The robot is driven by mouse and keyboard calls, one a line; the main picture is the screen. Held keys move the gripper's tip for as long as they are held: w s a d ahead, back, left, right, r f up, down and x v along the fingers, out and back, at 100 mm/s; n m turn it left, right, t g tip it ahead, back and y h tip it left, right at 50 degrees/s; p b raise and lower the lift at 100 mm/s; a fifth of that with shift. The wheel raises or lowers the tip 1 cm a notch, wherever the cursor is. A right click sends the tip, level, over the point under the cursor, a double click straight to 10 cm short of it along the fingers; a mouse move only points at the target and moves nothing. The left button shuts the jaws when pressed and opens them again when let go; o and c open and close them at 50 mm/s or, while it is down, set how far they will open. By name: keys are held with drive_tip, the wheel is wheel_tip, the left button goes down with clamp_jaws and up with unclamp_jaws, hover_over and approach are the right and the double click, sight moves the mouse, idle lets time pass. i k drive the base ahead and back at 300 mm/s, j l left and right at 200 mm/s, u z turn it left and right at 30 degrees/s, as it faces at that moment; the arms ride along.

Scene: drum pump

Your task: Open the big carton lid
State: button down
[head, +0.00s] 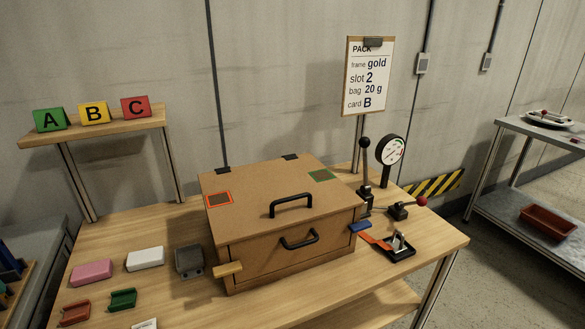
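The big carton (240,254) is a brown box in the middle of the wooden table. Its lid (253,199) lies flat and shut on top. A black bow handle (291,204) stands on the lid near its front edge, and two dark hinges show at the back edge. A second black handle (299,239) is on the front face. An orange-framed patch (219,199) and a green patch (321,175) mark the lid's top. My gripper is not in view.
A lever (364,170) and a round gauge (391,150) stand right of the carton. Pink (91,272) and white (145,258) blocks and small trays lie at left. A shelf (100,124) holds A, B, C blocks. A PACK sign (368,77) stands behind.

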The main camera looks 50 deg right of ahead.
sight(243, 202)
drive_tip(key=k+l, duration=0.8)
